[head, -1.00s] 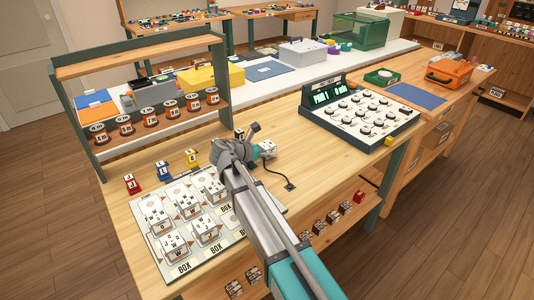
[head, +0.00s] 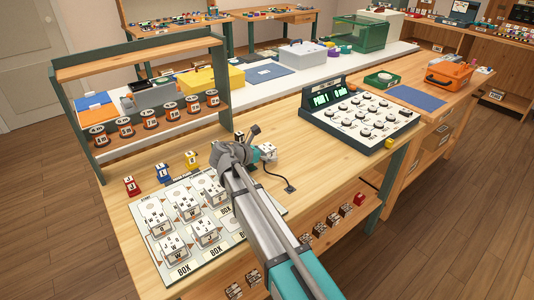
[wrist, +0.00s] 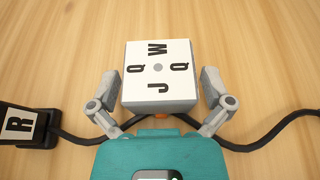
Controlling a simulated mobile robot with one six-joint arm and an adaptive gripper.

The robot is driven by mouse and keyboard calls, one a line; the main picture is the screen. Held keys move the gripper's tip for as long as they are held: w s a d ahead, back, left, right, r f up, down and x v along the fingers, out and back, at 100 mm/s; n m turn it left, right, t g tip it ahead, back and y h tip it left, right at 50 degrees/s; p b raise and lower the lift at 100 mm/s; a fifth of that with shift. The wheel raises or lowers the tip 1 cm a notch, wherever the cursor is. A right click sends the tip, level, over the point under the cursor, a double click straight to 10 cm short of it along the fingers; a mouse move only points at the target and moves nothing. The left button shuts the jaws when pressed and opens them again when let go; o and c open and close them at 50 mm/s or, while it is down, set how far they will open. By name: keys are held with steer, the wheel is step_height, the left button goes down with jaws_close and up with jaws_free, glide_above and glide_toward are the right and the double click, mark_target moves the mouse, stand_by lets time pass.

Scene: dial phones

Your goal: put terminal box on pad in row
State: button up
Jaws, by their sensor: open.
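A white terminal box (wrist: 158,75) lettered W, Q, Q and J is between the fingers of my open gripper (wrist: 160,100) in the wrist view. Both fingers stand beside it with small gaps. In the head view the box (head: 267,151) sits on the wooden bench, partly hidden by my gripper (head: 253,152). The printed board (head: 220,250) at the bench's front left bears several white boxes (head: 187,209) in rows, with pads labelled BOX along its front edge. My arm hides part of the board's right side.
A black block marked R (wrist: 20,124) with a black cable lies left of my gripper in the wrist view. A dial panel (head: 360,115) stands at the bench's right. Small red, blue and yellow blocks (head: 162,172) stand behind the board. A shelf with reels (head: 150,119) is at the back left.

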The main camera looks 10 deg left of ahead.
steer(key=shift+r, duration=0.2)
steer(key=shift+s+a+r+p, duration=0.15)
steer(key=shift+s+a+p, duration=0.05)
steer(key=shift+s+p, duration=0.1)
steer(key=p+v, duration=0.3)
steer(key=v, duration=0.6)
steer(key=shift+s+a+r+p, duration=0.2)
steer(key=shift+r+p, duration=0.05)
steer(key=shift+p, duration=0.15)
steer(key=shift+v, duration=0.75)
steer(key=shift+f, duration=0.1)
